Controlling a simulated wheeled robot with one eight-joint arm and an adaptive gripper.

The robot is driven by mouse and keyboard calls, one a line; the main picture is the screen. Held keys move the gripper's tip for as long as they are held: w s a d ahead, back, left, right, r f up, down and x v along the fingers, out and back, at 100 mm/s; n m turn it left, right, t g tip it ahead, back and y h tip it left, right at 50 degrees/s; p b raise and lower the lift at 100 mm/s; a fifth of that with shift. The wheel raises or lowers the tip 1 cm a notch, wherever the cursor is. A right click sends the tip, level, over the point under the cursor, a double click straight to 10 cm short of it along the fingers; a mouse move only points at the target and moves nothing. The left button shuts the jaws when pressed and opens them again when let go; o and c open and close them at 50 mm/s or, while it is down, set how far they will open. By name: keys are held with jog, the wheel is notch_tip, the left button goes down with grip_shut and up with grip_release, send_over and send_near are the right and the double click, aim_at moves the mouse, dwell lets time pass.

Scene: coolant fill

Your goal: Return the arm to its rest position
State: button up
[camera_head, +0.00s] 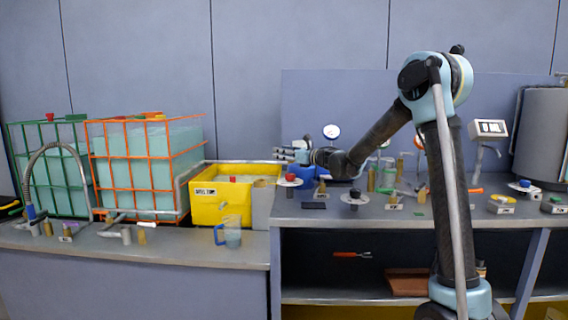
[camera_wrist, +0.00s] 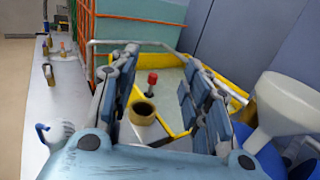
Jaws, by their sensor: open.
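My gripper (camera_head: 288,154) is at the end of my extended arm, above the right end of the yellow bin (camera_head: 205,206) in the head view. It points left in that picture. In the wrist view my gripper (camera_wrist: 160,78) has its two fingers spread wide with nothing held between them. The yellow bin (camera_wrist: 176,118) shows beyond and below the fingers. An open tan cylinder (camera_wrist: 142,112) shows in the gap between them, below and apart from the fingers.
A clear jug with a blue handle (camera_head: 229,234) stands on the left bench. A caged tank with an orange frame (camera_head: 148,165) stands behind. In the wrist view a white funnel (camera_wrist: 287,105) is close to the right finger. Small items crowd the right bench.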

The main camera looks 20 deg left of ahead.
jog(key=shift+r, duration=0.1)
